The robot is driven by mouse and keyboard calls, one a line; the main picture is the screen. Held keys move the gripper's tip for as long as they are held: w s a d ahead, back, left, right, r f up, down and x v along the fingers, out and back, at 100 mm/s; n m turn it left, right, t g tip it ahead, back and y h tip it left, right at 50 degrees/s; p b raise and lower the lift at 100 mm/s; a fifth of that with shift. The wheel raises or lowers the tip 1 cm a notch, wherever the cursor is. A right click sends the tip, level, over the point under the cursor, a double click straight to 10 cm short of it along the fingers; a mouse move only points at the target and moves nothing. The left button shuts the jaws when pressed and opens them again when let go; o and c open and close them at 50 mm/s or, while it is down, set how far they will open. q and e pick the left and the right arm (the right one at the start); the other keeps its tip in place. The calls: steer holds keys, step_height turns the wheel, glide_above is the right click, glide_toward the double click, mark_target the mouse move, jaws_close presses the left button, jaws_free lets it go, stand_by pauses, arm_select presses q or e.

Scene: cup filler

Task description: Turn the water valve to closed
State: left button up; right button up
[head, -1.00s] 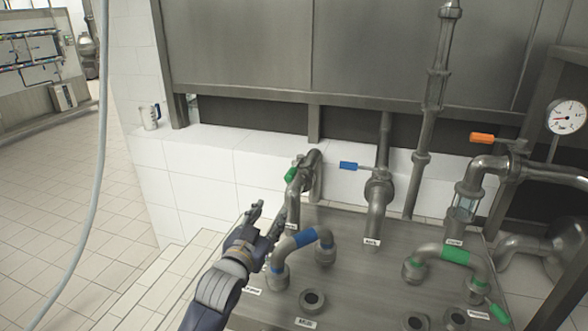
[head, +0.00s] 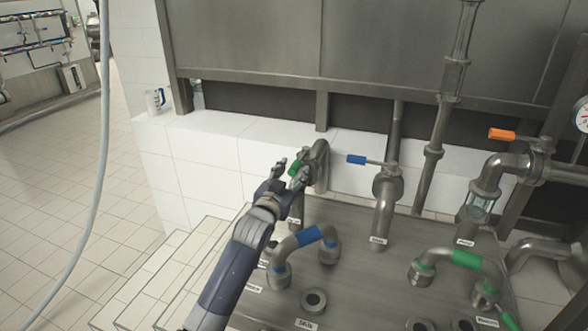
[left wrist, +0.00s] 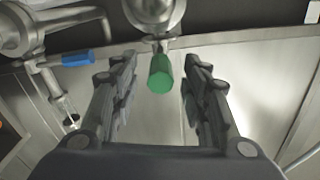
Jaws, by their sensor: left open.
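A green valve handle (head: 294,168) sits on the leftmost pipe (head: 318,165), pointing out towards my left gripper. The label below this pipe is too small to read. My left gripper (head: 288,172) is open, with its fingers at the green handle. In the left wrist view the green handle (left wrist: 160,73) lies between the two spread fingers (left wrist: 160,62), with a gap on each side. My right gripper is not in view.
A blue-handled valve (head: 357,160) and an orange-handled valve (head: 502,134) stand to the right. Blue-banded (head: 308,235) and green-banded (head: 467,259) bent pipes rise from the metal panel (head: 365,285). A jug (head: 156,100) stands on the white tiled ledge.

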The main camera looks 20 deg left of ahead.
arm_select(q)
steer(key=shift+w, duration=1.1)
steer(key=c, duration=0.3)
jaws_close()
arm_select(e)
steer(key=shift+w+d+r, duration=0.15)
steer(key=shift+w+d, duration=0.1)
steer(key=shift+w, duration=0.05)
